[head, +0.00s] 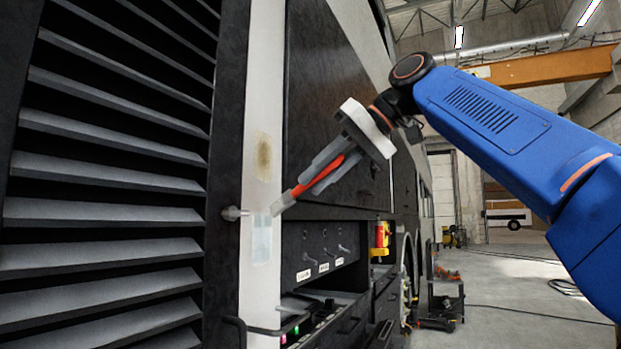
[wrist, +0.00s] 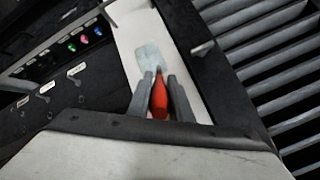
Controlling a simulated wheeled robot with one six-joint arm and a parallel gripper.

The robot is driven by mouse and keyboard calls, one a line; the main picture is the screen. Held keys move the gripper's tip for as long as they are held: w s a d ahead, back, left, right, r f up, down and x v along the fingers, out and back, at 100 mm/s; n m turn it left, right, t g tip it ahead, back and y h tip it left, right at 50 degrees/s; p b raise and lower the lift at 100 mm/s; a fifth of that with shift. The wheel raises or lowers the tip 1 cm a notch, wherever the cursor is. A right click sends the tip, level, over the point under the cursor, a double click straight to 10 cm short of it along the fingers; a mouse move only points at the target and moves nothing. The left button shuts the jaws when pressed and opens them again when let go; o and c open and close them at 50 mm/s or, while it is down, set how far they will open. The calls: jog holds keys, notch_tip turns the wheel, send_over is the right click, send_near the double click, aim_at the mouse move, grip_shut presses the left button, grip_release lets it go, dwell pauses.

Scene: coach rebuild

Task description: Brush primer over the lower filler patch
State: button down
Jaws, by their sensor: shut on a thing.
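My gripper (head: 312,182) is shut on the red handle of a brush (head: 283,204), which points down and left at the pale body strip (head: 261,110). In the wrist view the red handle (wrist: 159,100) sits between the two grey fingers (wrist: 162,84). The lower filler patch (head: 262,242) is a pale grey-blue rectangle on the strip; it also shows in the wrist view (wrist: 151,56). The brush tip is at the patch's upper right edge in the head view; I cannot tell whether it touches. A tan-brown patch (head: 264,157) sits higher on the strip.
A metal peg (head: 233,213) sticks out left of the strip, close to the brush tip. Black louvres (head: 110,150) fill the left. A switch panel (head: 322,250) and an open drawer (head: 315,315) lie right of the strip. Open floor (head: 500,280) is to the right.

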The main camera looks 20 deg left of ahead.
jog(key=shift+s+d, duration=0.2)
jog(key=shift+d, duration=1.75)
